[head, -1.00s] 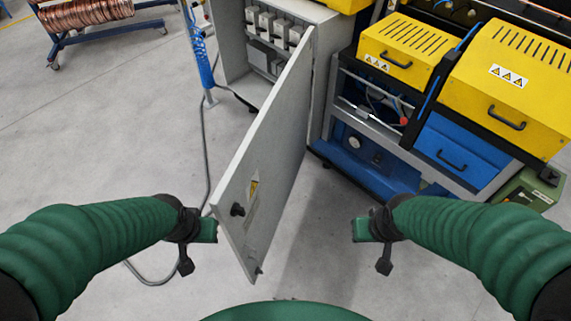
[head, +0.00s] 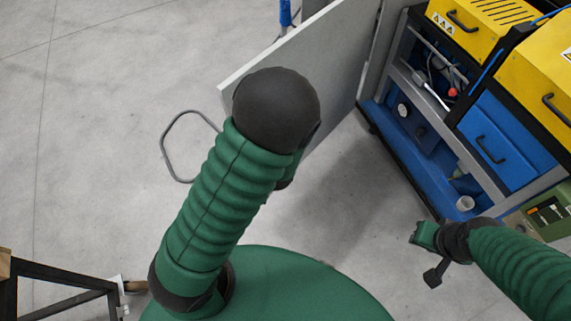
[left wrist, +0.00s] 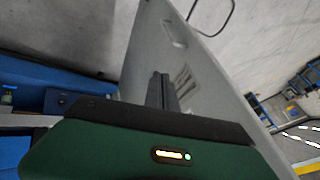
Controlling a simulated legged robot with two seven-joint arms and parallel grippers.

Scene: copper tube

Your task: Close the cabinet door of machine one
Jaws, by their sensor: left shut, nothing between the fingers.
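The grey cabinet door (head: 258,68) stands open in the head view, running from the lower left up to the right. My left arm covers its lower and middle part. In the left wrist view the door (left wrist: 203,58) is a pale panel with a recess and dark markings, slanting across the middle. My left gripper (left wrist: 164,92) is shut and empty in front of the panel; I cannot tell if it touches. In the head view the left fingers are hidden behind the arm. My right gripper (head: 424,236) hangs at the lower right, away from the door; its jaw state is unclear.
A machine with a blue base (head: 420,160), blue drawer (head: 498,140) and yellow covers (head: 488,22) stands right of the door. A dark metal frame (head: 60,287) is at the lower left. A grey cable (head: 168,150) loops on the floor. Open floor lies left.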

